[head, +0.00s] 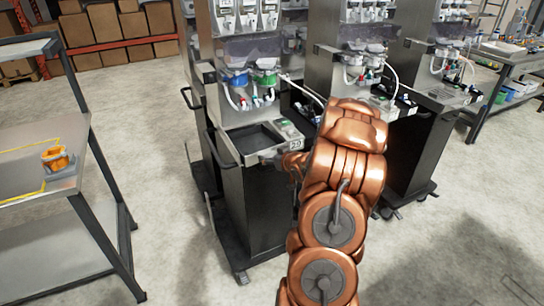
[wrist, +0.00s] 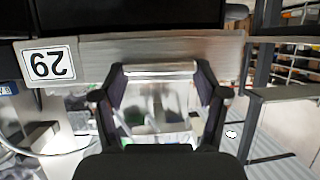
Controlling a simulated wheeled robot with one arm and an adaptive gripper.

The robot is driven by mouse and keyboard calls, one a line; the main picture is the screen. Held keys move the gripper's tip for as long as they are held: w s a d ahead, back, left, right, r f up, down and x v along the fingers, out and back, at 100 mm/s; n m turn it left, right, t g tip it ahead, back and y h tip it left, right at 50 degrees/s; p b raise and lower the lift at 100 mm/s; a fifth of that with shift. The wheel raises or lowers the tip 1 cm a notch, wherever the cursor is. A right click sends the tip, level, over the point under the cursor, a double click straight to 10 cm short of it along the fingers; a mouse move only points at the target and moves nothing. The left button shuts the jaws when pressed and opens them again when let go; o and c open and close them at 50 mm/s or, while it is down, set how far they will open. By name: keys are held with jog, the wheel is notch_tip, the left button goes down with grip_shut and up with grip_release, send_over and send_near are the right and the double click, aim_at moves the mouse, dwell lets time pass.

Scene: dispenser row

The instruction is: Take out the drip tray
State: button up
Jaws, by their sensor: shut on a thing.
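My gripper (head: 277,160) is at the tray's front edge, partly hidden by my arm in the head view. In the wrist view my gripper (wrist: 161,72) has its fingers shut on the tray's front, at a bright metal strip. How far the tray sits in its slot is hard to tell.
Hoses hang above. More dispensers (head: 425,130) stand to the right. A shelf table (head: 35,165) with yellow tape marks and an orange object (head: 56,158) stands left. Floor between is clear.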

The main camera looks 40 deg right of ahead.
jog(key=c, duration=0.5)
jog(key=shift+c, duration=0.2)
jog(key=shift+r, duration=0.2)
